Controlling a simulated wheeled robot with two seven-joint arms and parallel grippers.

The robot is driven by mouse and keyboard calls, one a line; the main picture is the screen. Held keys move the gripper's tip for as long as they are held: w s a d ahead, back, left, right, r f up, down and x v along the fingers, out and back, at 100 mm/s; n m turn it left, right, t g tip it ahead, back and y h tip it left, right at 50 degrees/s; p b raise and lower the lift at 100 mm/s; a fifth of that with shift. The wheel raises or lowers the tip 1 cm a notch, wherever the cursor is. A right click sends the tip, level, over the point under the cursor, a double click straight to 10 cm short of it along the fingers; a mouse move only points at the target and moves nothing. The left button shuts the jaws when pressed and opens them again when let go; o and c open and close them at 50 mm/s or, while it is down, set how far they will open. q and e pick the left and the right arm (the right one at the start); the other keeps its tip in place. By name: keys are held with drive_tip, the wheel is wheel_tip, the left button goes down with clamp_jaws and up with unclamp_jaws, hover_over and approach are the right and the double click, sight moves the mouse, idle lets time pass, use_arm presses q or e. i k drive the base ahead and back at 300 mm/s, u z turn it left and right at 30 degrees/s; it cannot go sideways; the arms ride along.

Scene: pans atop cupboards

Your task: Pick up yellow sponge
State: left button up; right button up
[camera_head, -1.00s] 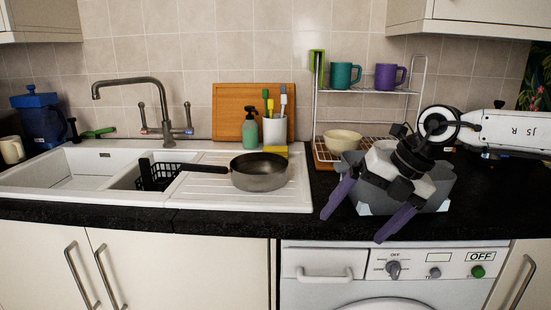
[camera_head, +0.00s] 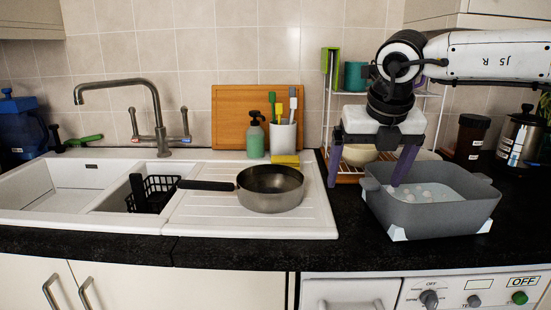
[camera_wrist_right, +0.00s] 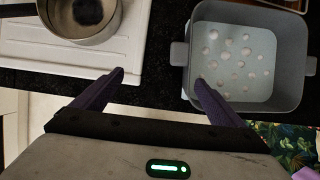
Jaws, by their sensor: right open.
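The yellow sponge (camera_head: 286,160) lies at the back of the white drainboard, in front of the white brush holder (camera_head: 283,136) and just behind the metal pan (camera_head: 270,188). My right gripper (camera_head: 367,176) hangs pointing down, open and empty, to the right of the sponge and apart from it. In the right wrist view its purple fingers (camera_wrist_right: 160,85) are spread over the dark worktop, between the drainboard and the grey tub. The sponge does not show in the right wrist view. My left gripper is not in view.
The pan's handle points left over the drainboard. A green soap bottle (camera_head: 253,140) and a wooden board (camera_head: 226,110) stand behind the sponge. A wire rack (camera_head: 325,110) stands behind the gripper.

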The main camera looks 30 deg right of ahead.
sight(293, 161)
drive_tip(key=i, duration=1.1)
